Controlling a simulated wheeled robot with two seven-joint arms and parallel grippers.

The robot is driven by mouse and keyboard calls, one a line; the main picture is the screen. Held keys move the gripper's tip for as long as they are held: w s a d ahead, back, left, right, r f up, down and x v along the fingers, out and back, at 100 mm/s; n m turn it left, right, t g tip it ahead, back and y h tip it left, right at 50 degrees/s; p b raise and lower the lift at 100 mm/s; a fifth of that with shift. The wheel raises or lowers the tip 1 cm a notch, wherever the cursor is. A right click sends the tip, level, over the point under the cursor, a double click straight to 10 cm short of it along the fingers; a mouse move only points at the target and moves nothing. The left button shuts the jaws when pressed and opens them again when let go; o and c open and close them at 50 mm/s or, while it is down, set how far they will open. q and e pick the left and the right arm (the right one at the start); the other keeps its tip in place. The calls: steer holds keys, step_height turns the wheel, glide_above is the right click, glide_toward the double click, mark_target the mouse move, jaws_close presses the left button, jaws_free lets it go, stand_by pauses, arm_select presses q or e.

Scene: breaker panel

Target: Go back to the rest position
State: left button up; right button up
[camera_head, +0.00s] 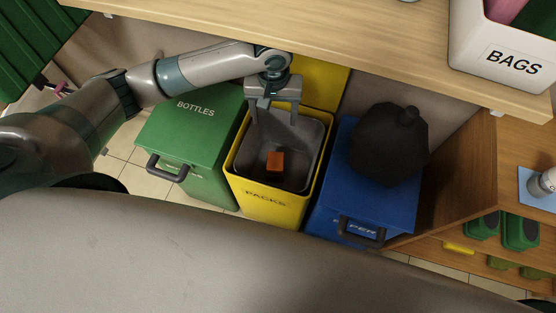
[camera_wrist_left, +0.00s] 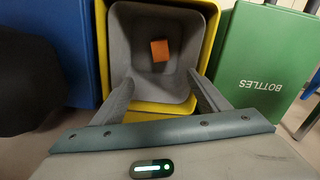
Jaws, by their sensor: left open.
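My left gripper (camera_head: 271,113) is open and empty above the yellow bin marked PACKS (camera_head: 262,194), near its back edge. The bin is open, with its yellow lid raised behind. An orange block (camera_head: 275,161) lies on the grey bottom inside the bin, apart from the fingers. In the left wrist view, the open fingers of the left gripper (camera_wrist_left: 158,92) reach over the yellow bin (camera_wrist_left: 205,42) on either side, and the orange block (camera_wrist_left: 160,50) lies farther in between them. My right gripper is not in view.
The green bin marked BOTTLES (camera_head: 190,130) stands left with its lid shut. The blue bin (camera_head: 350,195) stands right with a black bag (camera_head: 388,147) on its lid. A wooden shelf stands at right.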

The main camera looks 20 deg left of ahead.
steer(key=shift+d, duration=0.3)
arm_select(q)
steer(key=shift+d, duration=0.1)
steer(key=s+d+f+m+t+h, duration=0.2)
steer(key=s+d+f+m+h, duration=0.2)
steer(key=s+d, duration=0.4)
steer(key=shift+t+y, duration=0.3)
steer(key=shift+t, duration=0.4)
steer(key=s+a, duration=0.1)
steer(key=s, duration=0.1)
steer(key=s+a+f, duration=0.1)
steer(key=s+a, duration=0.1)
steer(key=s+a+f, duration=0.1)
steer(key=s+a, duration=0.1)
steer(key=shift+s+a, duration=0.1)
steer(key=s+a+f+y, duration=0.2)
steer(key=s+a+y, duration=0.1)
steer(key=s+a, duration=0.75)
step_height(320, 180, down, 31)
steer(key=w+d+m+t+p, duration=0.1)
steer(key=w+d+t+p, duration=0.1)
steer(key=shift+w+d+h, duration=0.35)
steer(key=shift+d+h, duration=0.05)
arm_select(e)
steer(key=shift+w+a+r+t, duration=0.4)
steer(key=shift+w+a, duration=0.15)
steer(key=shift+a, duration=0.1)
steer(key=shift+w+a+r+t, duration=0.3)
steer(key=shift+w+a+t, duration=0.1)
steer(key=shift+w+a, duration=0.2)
